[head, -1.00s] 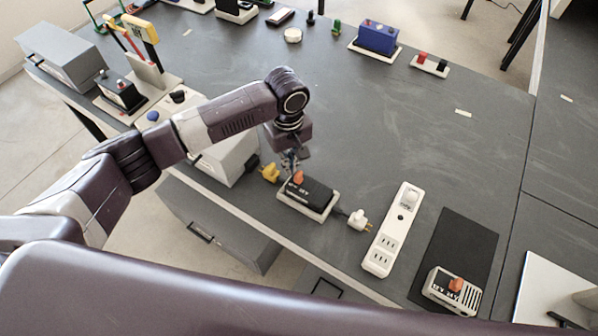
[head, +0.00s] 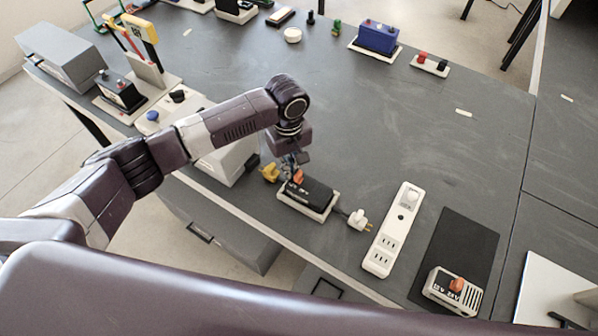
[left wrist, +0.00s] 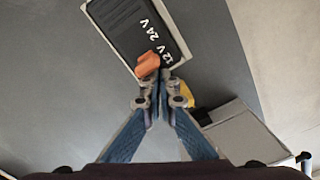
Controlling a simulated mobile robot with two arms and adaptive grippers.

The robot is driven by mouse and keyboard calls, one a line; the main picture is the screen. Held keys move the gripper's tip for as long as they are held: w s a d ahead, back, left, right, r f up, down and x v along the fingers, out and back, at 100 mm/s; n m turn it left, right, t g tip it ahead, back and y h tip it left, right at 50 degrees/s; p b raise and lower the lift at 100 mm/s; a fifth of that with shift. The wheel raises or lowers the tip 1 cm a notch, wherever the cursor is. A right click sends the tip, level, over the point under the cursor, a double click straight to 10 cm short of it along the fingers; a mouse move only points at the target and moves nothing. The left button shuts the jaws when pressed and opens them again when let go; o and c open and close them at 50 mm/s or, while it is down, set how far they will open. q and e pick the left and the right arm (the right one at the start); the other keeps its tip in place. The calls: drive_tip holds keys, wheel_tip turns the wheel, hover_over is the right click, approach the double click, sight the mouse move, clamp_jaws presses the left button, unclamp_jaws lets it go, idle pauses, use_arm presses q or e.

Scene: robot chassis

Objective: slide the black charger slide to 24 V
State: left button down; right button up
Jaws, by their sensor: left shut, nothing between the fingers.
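The black charger (head: 311,194) sits on a pale base near the table's front edge. It also shows at the top of the left wrist view (left wrist: 122,22), with 12 V and 24 V printed in white. Its orange slide knob (left wrist: 148,64) stands at the 12 V end; it also shows in the head view (head: 298,176). My left gripper (left wrist: 158,84) is shut and empty, its fingertips close beside the knob. I cannot tell whether they touch it. In the head view the left gripper (head: 291,170) partly covers the charger's left end. My right gripper is not in view.
A yellow plug (head: 269,172) lies left of the charger, and a white plug (head: 359,220) to its right. A white power strip (head: 393,230) and a white charger with an orange knob (head: 451,291) lie further right.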

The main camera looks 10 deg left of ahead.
use_arm(q)
drive_tip(key=shift+f, duration=0.2)
drive_tip(key=shift+s+d+p, duration=0.3)
drive_tip(key=shift+d+p, duration=0.05)
drive_tip(key=shift+d, duration=0.35)
drive_tip(key=shift+s+d+p, duration=0.25)
drive_tip(key=shift+d+p, duration=0.1)
drive_tip(key=shift+d, duration=0.3)
idle(0.4)
drive_tip(key=shift+a, duration=0.15)
drive_tip(key=shift+w+a+p, duration=0.25)
drive_tip(key=shift+a+p, duration=0.2)
drive_tip(key=shift+p, duration=0.1)
wheel_tip(320, 180, up, 7)
drive_tip(key=p, duration=0.8)
drive_tip(key=shift+r+p, duration=0.1)
drive_tip(key=shift+p, duration=0.3)
